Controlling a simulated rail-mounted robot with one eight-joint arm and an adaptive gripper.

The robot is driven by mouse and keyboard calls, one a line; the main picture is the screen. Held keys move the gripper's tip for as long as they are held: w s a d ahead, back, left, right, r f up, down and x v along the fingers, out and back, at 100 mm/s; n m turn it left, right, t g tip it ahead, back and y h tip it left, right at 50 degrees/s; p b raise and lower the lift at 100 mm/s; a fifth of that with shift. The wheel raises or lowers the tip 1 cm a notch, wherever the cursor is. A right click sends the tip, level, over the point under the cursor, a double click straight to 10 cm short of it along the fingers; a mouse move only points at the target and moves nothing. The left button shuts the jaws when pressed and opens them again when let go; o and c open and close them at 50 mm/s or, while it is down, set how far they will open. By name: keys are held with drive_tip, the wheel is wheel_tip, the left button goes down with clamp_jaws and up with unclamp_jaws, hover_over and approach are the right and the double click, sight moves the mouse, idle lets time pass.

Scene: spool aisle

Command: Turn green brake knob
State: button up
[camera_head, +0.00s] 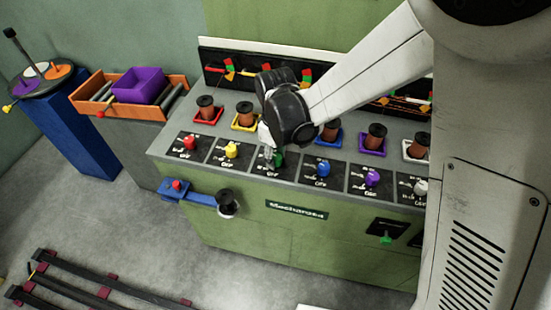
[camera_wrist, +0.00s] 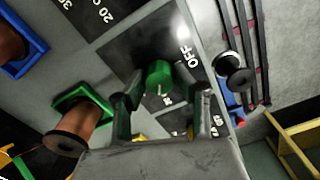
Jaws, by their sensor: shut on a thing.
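The green brake knob (camera_wrist: 158,77) sits on a black panel plate marked OFF in the wrist view. In the head view the knob (camera_head: 279,159) shows partly beside my gripper (camera_head: 270,156), which points down at the console's front row. My gripper (camera_wrist: 170,88) is shut on the green knob, with one finger on each side of it. The knob's lower part and some of the plate's markings are hidden by the fingers.
A red knob (camera_head: 190,142), a yellow knob (camera_head: 231,150) and a blue knob (camera_head: 323,169) share the row. Copper-coloured spools stand in coloured trays behind, such as the yellow tray (camera_head: 243,126). A blue bracket (camera_head: 192,194) juts out at the front left.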

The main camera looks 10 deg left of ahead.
sight(276, 156)
drive_tip(key=m+b, duration=0.2)
drive_tip(key=m, duration=0.2)
drive_tip(key=shift+f+b, duration=0.1)
drive_tip(key=shift+b, duration=0.2)
drive_tip(key=shift+m+b, duration=0.7)
drive_tip(key=shift+m, duration=1.2)
drive_tip(key=shift+w, duration=0.1)
drive_tip(key=o, duration=1.1)
drive_tip(key=shift+r, duration=0.2)
wheel_tip(276, 156, up, 12)
drive_tip(key=shift+f, duration=0.1)
